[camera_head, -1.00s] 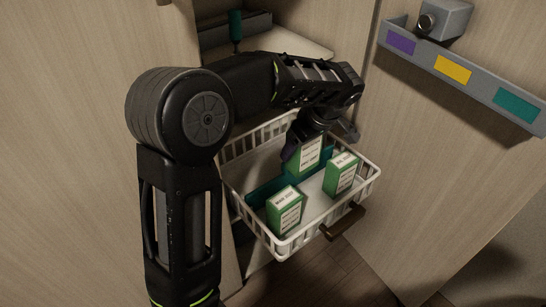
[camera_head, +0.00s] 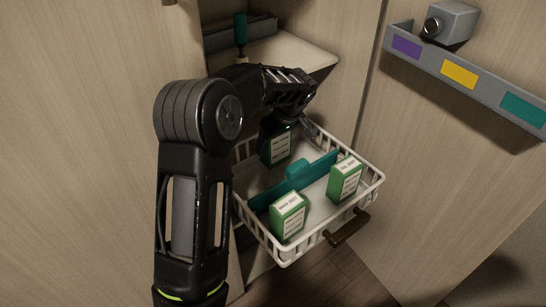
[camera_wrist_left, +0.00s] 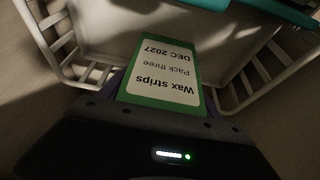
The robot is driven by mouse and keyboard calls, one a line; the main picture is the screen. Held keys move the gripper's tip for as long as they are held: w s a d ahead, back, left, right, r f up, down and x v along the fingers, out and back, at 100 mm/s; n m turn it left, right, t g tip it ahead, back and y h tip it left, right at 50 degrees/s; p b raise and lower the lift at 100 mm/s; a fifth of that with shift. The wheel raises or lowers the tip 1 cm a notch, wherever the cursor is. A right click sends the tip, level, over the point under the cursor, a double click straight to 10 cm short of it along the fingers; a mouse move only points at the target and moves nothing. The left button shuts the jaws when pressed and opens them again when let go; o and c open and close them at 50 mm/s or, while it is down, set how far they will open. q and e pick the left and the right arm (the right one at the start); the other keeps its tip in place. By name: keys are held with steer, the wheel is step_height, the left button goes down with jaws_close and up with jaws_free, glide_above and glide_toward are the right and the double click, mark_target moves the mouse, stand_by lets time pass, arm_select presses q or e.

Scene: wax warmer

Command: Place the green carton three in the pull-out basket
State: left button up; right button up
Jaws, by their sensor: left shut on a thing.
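The green carton three (camera_head: 277,150), also in the left wrist view (camera_wrist_left: 165,65), has a white label reading "Wax strips, Pack three". My left gripper (camera_head: 282,125) is shut on it from above. The carton is upright at the back left part of the white pull-out basket (camera_head: 285,255), behind the teal divider (camera_head: 298,174). I cannot tell whether its bottom touches the basket floor. The basket rim also shows in the left wrist view (camera_wrist_left: 45,45). My right gripper is not in view.
Two other green cartons stand in front of the divider, one at the front left (camera_head: 288,217) and one at the right (camera_head: 345,178). A brown handle (camera_head: 347,227) is on the basket's front. A grey rail with coloured patches (camera_head: 460,73) is on the right panel.

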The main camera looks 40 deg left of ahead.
mark_target(281, 141)
arm_select(q)
step_height(281, 141, down, 6)
steer(key=shift+r+b, duration=0.1)
steer(key=shift+b, duration=0.4)
steer(key=shift+f, duration=0.25)
steer(key=o, duration=1.6)
steer(key=shift+r, duration=0.1)
steer(key=shift+o, duration=0.2)
steer(key=shift+r, duration=0.25)
steer(key=p+v, duration=0.1)
steer(key=v, duration=1)
steer(key=shift+s+d+r+p, duration=0.1)
steer(key=shift+d+r+p, duration=0.2)
steer(key=shift+p, duration=0.05)
